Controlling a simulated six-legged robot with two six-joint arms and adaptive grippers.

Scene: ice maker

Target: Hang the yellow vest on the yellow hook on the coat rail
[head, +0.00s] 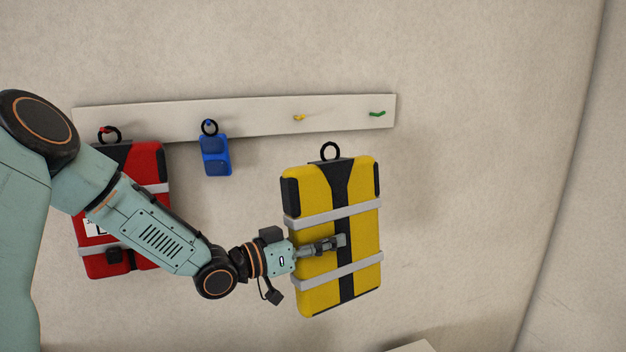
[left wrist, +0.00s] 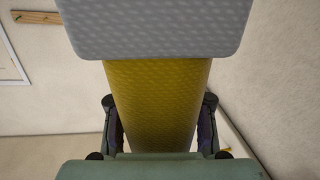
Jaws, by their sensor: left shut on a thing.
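The yellow vest (head: 312,262) has black panels, grey straps and a black ring on top. It hangs upright in the air, slightly tilted, in front of the wall. My left gripper (head: 334,243) is shut on the vest near its middle. In the left wrist view, the vest (left wrist: 155,100) fills the space between the fingers of my left gripper (left wrist: 160,130). The coat rail (head: 255,118) runs along the wall above. The yellow hook (head: 299,118) on it is bare, up and to the left of the vest's ring (head: 330,151). My right gripper is not in view.
A red vest (head: 150,165) hangs at the rail's left end, partly behind my left arm. A blue item (head: 215,155) hangs from the hook beside it. The green hook (head: 377,113) at the right is empty. The wall right of the rail is clear.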

